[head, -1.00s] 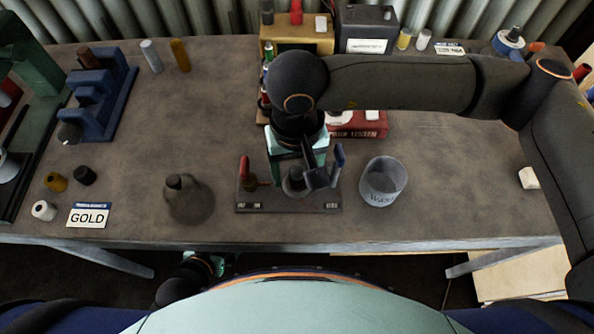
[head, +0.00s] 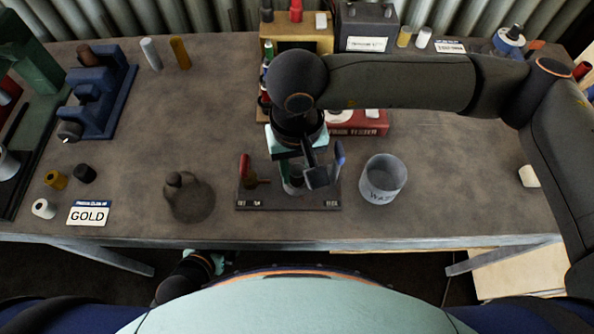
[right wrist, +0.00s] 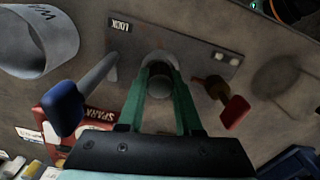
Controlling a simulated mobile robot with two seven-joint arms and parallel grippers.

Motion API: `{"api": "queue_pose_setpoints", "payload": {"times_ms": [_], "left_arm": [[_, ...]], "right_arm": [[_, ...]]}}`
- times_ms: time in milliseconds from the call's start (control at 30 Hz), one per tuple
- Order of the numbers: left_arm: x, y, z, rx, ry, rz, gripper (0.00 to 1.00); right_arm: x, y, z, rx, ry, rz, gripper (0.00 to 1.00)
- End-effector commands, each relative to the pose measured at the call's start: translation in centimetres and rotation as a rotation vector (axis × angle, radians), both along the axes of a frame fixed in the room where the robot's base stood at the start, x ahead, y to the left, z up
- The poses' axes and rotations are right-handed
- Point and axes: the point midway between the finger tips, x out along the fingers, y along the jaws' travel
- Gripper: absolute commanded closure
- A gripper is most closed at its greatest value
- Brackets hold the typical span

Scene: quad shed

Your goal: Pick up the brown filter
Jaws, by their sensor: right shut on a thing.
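My right gripper (right wrist: 160,92) is over a dark board (right wrist: 205,50) on the bench. In the right wrist view its green fingers are shut on a grey round post-like part (right wrist: 159,87) in the middle of the board. A red-handled lever (right wrist: 235,112) and a blue-handled lever (right wrist: 63,108) stand on either side. In the head view the board (head: 258,203) is partly hidden by my right arm.
A grey wash cup (head: 383,180) stands right of the board. A dark lumpy object (head: 186,196) stands to its left. A red box (head: 358,124) is behind. Small cylinders (head: 84,174) and a GOLD card (head: 88,213) lie at left. The bench's middle left is clear.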

Motion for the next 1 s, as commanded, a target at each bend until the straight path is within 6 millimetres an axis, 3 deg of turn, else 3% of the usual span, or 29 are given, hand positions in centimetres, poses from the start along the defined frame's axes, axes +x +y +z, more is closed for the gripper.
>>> {"api": "queue_pose_setpoints", "payload": {"times_ms": [367, 733, 1000], "left_arm": [[0.0, 0.0, -0.1, 0.0, -0.001, 0.0, 0.0], [0.0, 0.0, -1.1, 0.0, -0.001, 0.0, 0.0], [0.1, 0.0, -1.2, 0.0, -0.001, 0.0, 0.0]], "right_arm": [[0.1, 0.0, 0.8, 0.002, -0.003, 0.0, 1.0], [0.1, 0.1, 7.8, 0.002, -0.005, 0.001, 1.0], [0.0, 0.0, 10.0, -0.001, 0.0, 0.0, 1.0]]}}
